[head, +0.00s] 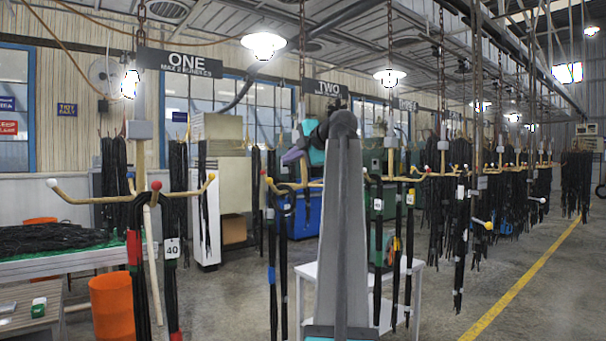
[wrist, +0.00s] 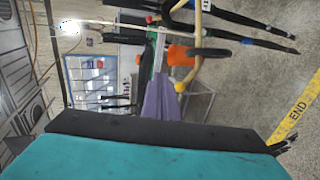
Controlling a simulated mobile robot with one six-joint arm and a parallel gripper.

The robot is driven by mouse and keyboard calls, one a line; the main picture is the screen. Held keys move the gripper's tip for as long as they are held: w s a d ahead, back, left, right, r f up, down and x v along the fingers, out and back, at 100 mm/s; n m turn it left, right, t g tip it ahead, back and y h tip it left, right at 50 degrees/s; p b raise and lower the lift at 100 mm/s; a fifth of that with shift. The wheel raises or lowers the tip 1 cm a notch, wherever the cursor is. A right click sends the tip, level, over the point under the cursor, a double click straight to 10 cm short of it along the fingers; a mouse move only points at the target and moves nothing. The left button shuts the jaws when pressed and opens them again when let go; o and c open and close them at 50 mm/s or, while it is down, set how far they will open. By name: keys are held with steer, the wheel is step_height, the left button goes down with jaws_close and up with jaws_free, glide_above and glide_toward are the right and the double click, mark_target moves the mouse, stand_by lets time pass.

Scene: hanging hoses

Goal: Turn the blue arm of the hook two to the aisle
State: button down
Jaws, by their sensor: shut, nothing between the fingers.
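Hook two hangs under the TWO sign (head: 328,88). Its yellow arms (head: 378,178) spread either side of my arm, which hides its middle. In the wrist view the purple fingers (wrist: 160,100) are together and empty. A yellow hook arm with a yellow ball tip (wrist: 180,87) shows beyond them; which hook it belongs to is unclear.
Hook one (head: 139,180) stands left with white, red and yellow tips and black hoses. More hose-laden hooks (head: 515,165) line the right. An orange bin (head: 112,306) and a white table (head: 308,270) are low down. The floor beside the yellow line (head: 525,280) is clear.

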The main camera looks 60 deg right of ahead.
steer(key=r+p, duration=0.1)
steer(key=r, duration=0.1)
steer(key=s+r+p, duration=0.1)
steer(key=shift+s+d+p, duration=0.1)
steer(key=shift+d+p, duration=0.2)
steer(key=shift+d, duration=0.05)
steer(key=shift+s, duration=0.1)
stand_by(0.3)
steer(key=s+a+b, duration=0.2)
steer(key=s+a, duration=0.1)
steer(key=s, duration=0.8)
steer(key=shift+s+a, duration=0.15)
steer(key=shift+a, duration=0.25)
stand_by(0.5)
stand_by(0.6)
